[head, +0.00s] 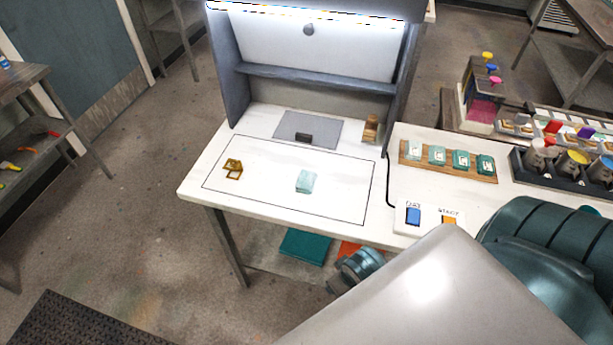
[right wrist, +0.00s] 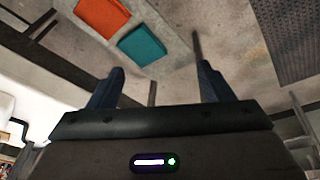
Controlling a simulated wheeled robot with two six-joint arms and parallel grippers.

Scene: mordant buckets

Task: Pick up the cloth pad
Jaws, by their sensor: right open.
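A pale mint cloth pad (head: 305,181) lies on the white table (head: 235,150), inside a thin black outlined rectangle. Several similar pads in deepening teal shades, among them a dark one (head: 485,165), sit on a wooden board (head: 447,174) to the right. I cannot tell from the picture alone which the task means. My right gripper (right wrist: 160,86) shows in the right wrist view with its two dark fingers wide apart and nothing between them. The mint pad is not in that view. My left gripper is not in view.
A small brown wooden frame (head: 233,168) lies left of the mint pad. A grey mat (head: 310,129) with a dark block (head: 304,138) is behind it. A blue and orange button panel (head: 430,216) stands right. A teal sheet (head: 306,246) and an orange sheet (right wrist: 103,15) lie low beneath the table.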

